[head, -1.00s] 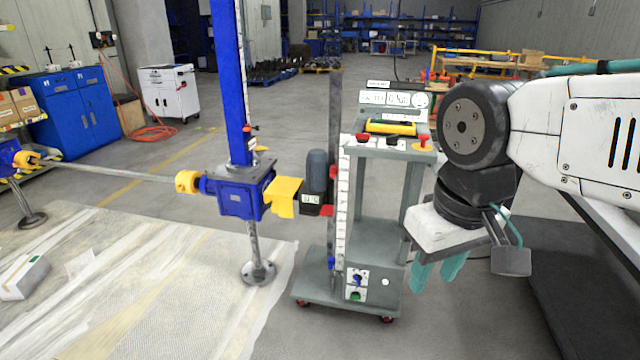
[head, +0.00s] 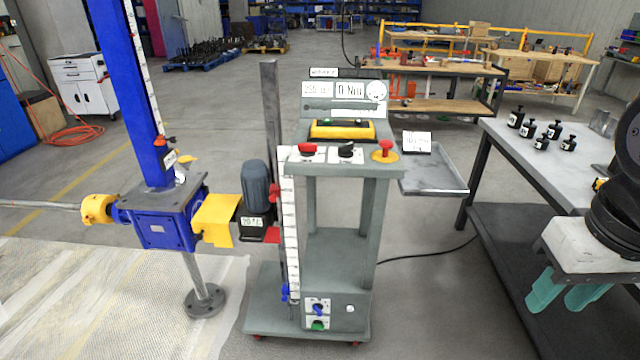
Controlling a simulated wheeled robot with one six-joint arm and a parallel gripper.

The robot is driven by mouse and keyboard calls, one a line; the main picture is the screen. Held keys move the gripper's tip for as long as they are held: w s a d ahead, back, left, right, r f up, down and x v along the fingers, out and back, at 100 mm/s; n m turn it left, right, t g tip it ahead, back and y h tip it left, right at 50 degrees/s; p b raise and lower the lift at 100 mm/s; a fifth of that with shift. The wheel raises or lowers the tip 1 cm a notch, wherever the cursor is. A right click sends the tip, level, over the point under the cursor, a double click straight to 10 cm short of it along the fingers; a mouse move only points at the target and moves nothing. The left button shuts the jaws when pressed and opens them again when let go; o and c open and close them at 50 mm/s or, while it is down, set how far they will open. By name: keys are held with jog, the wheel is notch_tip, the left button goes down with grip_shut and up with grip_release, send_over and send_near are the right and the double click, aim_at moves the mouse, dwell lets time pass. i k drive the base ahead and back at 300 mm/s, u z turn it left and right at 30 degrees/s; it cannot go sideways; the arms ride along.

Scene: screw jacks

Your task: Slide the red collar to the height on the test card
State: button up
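The trolley's upright white scale (head: 290,225) carries red pieces: a small one (head: 276,191) near the motor and a larger one (head: 272,235) below it. A small red-orange piece (head: 165,142) also sits on the blue jack column (head: 132,85), beside its scale strip. I cannot tell for sure which is the red collar. A white card (head: 417,141), probably the test card, stands on the trolley's side tray; its writing is too small to read. My gripper (head: 564,293) is at the lower right, teal fingers down, apart and empty, far from these pieces.
The grey trolley (head: 340,248) has a display panel, red knob and red mushroom button (head: 385,150). Its side tray (head: 440,190) juts right. A workbench (head: 535,165) with several black parts stands at right. A cable lies on the floor between them.

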aim_at(275, 192)
jog(key=i, duration=1.1)
jog(key=u, duration=0.65)
